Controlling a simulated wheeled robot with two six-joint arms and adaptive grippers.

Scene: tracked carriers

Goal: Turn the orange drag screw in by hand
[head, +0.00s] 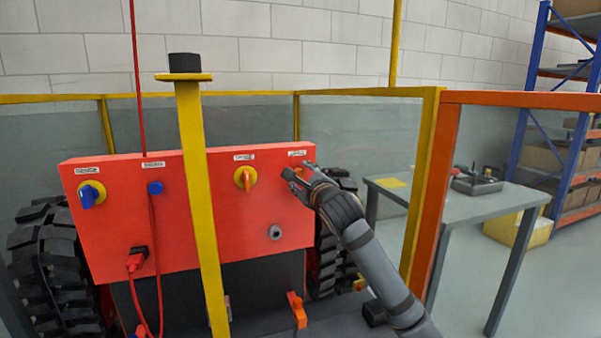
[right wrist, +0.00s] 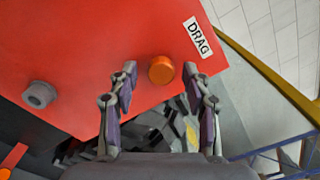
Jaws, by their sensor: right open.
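The orange drag screw (right wrist: 161,70) is a round knob on the red panel (right wrist: 95,50), beside a white label reading DRAG (right wrist: 197,37) in the right wrist view. My right gripper (right wrist: 160,84) is open, with its two fingers on either side below the screw and apart from it as far as I can tell. In the head view my right gripper (head: 290,178) is at the panel's upper right and hides the screw. My left gripper is not in view.
The panel also carries a blue knob (head: 91,194), an orange-handled yellow switch (head: 245,177) and a grey round fitting (head: 275,232). A yellow post (head: 200,220) stands in front of it. A grey table (head: 470,198) stands at right.

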